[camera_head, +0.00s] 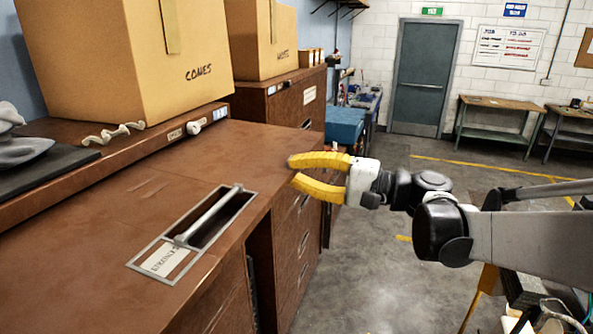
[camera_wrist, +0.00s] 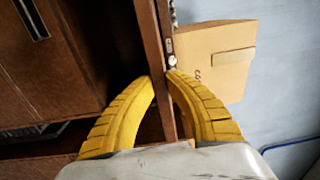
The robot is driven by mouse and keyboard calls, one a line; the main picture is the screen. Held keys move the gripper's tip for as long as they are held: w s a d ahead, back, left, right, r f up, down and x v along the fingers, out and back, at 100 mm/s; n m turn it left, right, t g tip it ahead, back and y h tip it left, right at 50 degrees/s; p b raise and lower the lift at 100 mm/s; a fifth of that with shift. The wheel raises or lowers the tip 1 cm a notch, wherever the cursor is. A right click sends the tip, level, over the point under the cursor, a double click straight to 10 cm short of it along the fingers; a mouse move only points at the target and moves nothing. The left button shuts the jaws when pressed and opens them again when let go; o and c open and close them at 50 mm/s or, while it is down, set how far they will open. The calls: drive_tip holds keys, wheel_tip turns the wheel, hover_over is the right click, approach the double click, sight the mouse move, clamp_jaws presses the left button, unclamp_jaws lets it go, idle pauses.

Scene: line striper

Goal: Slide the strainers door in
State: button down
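The strainers door is a broad brown panel (camera_head: 135,190) lying flat in the head view. Its recessed metal-framed slot holds a pale bar handle (camera_head: 207,218) and a label (camera_head: 167,258) reading roughly "STRAINERS". My gripper (camera_head: 291,169) has yellow curved fingers and is at the panel's right edge. One fingertip is at the top side and the other is lower. In the wrist view my gripper (camera_wrist: 160,78) has its fingertips a small gap apart, with a thin brown edge strip (camera_wrist: 155,45) between them. Whether both fingertips press on it is not clear.
Cardboard boxes (camera_head: 130,60) stand on the raised shelf at the back left. Drawers (camera_head: 297,235) are below the panel's right edge. A second cabinet (camera_head: 290,100) stands beyond. Open grey floor (camera_head: 400,285) lies to the right, with benches (camera_head: 497,115) far back.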

sight(264, 165)
drive_tip(key=shift+b+x, duration=0.5)
drive_tip(key=shift+x, duration=3.1)
drive_tip(key=shift+f, duration=0.15)
drive_tip(key=shift+b+x, duration=0.5)
drive_tip(key=shift+x, duration=2.95)
drive_tip(key=shift+a+f, duration=0.1)
drive_tip(key=shift+f, duration=0.05)
drive_tip(key=shift+b+x, duration=0.4)
drive_tip(key=shift+x, duration=2.55)
drive_tip(key=c, duration=1.6)
unclamp_jaws()
drive_tip(key=shift+s, duration=0.1)
drive_tip(key=shift+o, duration=1.2)
drive_tip(key=shift+a+f, duration=0.1)
drive_tip(key=shift+a, duration=0.05)
drive_tip(key=o, duration=0.4)
drive_tip(key=shift+c, duration=0.2)
